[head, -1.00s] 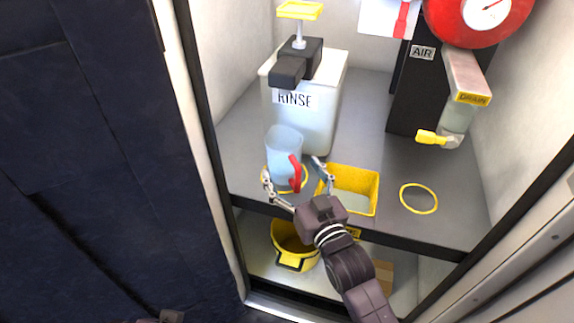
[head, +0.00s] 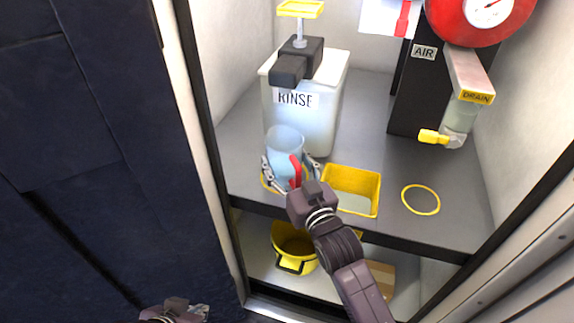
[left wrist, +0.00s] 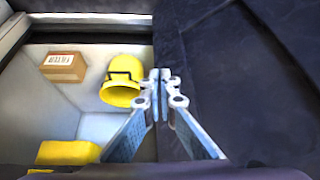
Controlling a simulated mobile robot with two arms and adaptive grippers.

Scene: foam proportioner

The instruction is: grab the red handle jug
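The jug (head: 285,143) is clear blue with a red handle (head: 296,171) on its near side. It stands upright on the shelf in a yellow ring, in front of the RINSE tank. My right gripper (head: 291,166), its arm coming in from the lower right, is open, with its fingers spread on either side of the handle and the jug's near side. I cannot tell whether they touch the jug. My left gripper (head: 204,310) is low at the bottom left, away from the jug. In the left wrist view its fingers (left wrist: 160,76) are together and empty.
A yellow tray (head: 369,190) is close right of the jug, then an empty yellow ring (head: 421,200). The RINSE tank (head: 318,117) stands behind. The DRAIN spout (head: 467,90) is at right. A yellow bucket (head: 292,240) and a box (left wrist: 64,67) are below the shelf.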

